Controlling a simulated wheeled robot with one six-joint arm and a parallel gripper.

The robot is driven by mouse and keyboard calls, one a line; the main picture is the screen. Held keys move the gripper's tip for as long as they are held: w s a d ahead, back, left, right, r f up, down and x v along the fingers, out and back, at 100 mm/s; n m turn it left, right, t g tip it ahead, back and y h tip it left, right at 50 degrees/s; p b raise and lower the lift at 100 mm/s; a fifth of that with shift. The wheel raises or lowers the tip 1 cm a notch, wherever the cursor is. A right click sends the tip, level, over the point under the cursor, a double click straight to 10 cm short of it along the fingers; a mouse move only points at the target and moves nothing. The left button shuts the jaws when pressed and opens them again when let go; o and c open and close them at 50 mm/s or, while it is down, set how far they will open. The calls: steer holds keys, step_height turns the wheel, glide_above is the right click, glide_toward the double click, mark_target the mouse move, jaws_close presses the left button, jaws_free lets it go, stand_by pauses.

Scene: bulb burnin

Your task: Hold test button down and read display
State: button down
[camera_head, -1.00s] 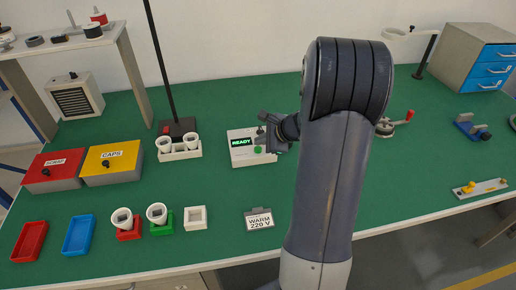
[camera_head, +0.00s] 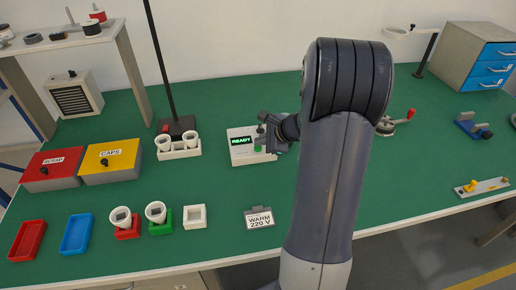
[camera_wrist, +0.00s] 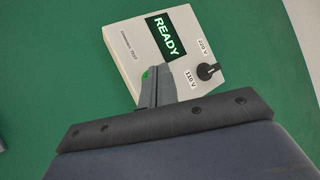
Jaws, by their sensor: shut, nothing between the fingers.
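The white tester box (camera_head: 240,155) stands on the green bench left of my arm. Its display (camera_head: 240,141) reads READY in green, also legible in the wrist view (camera_wrist: 168,36). A green button (camera_wrist: 146,74) shows as a sliver beside my fingers in the wrist view. A black knob (camera_wrist: 207,71) sits between labels 220 V and 110 V. My gripper (camera_wrist: 154,76) is shut and empty, with its fingertips over the box's button side. Whether the fingertips touch or press the button cannot be told.
A WARM 220 V sign (camera_head: 260,219) stands in front of the box. A white holder (camera_head: 180,151) with two cups is to its left, near a black post (camera_head: 166,80). Red SCRAP (camera_head: 53,168) and yellow CAPS (camera_head: 110,160) boxes lie further left. Bench around the tester is clear.

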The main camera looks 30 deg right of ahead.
mark_target(261, 148)
steer(key=shift+f+b, duration=0.4)
steer(key=shift+f, duration=0.05)
stand_by(0.6)
steer(key=shift+r, duration=0.1)
stand_by(1.5)
steer(key=shift+r+p, duration=0.65)
steer(key=shift+r, duration=0.15)
steer(key=shift+r+p, duration=2)
steer(key=shift+r, duration=0.5)
